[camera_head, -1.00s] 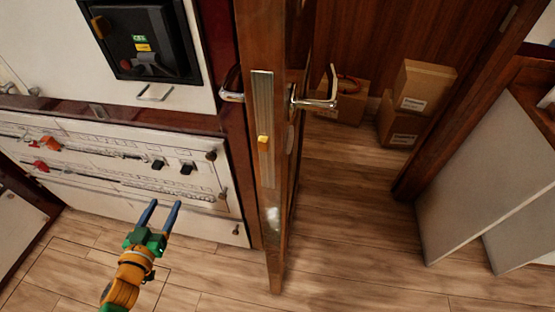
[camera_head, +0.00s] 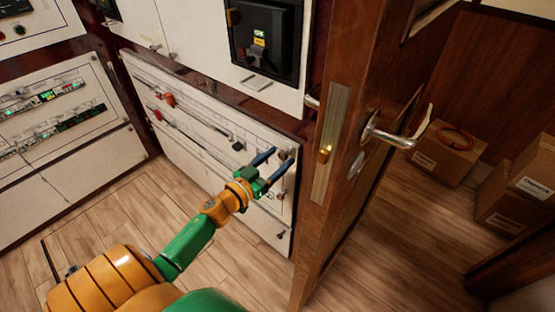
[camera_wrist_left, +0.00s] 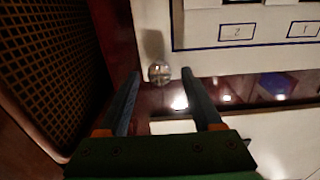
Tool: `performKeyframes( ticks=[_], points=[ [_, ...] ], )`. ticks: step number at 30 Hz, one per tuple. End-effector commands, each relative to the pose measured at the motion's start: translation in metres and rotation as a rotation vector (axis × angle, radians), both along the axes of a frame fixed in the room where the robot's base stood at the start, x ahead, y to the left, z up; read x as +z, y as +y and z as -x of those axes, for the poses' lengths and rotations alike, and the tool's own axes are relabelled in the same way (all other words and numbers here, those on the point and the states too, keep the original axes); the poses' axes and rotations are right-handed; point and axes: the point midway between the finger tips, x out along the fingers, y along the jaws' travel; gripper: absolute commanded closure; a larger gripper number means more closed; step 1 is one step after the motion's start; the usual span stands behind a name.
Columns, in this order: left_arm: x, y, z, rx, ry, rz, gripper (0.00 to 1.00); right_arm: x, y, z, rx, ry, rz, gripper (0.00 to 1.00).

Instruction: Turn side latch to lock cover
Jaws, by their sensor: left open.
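The white breaker cover panel (camera_head: 270,232) stands in the lower part of the cabinet in the head view. A small round latch knob (camera_head: 285,155) sits at its upper right edge. My left gripper (camera_head: 280,156) is open, its two blue fingers reaching to the panel's right edge around this knob. In the left wrist view, a round shiny knob (camera_wrist_left: 159,72) shows between the open fingertips (camera_wrist_left: 160,74), with a gap to each finger. I cannot tell whether the fingers touch it. Another latch (camera_head: 281,236) is lower on the same edge. My right gripper is out of view.
A wooden door (camera_head: 345,150) with a metal handle (camera_head: 390,137) stands open close to the right of the panel. A black breaker box (camera_head: 267,35) is above. Cardboard boxes (camera_head: 447,155) lie beyond the door.

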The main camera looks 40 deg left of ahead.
Motion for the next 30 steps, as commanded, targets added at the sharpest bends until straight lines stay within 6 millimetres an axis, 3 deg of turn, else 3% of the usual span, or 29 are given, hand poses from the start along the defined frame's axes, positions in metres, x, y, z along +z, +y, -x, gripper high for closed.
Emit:
performKeyframes(
  ticks=[1, 8, 20, 30],
  points=[
    [0.0000, 0.0000, 0.0001, 0.000, 0.000, 0.000, 0.39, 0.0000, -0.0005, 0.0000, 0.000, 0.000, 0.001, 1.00],
    [-0.0001, 0.0000, 0.0003, 0.000, 0.000, 0.000, 1.00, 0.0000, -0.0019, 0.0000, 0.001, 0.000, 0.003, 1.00],
    [0.0003, -0.0002, 0.0003, 0.000, -0.005, -0.059, 1.00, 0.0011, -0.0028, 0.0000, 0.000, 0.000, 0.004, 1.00],
    [0.0005, -0.0012, 0.0002, 0.000, -0.026, -0.321, 1.00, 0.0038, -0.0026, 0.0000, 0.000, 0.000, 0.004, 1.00]
  ],
)
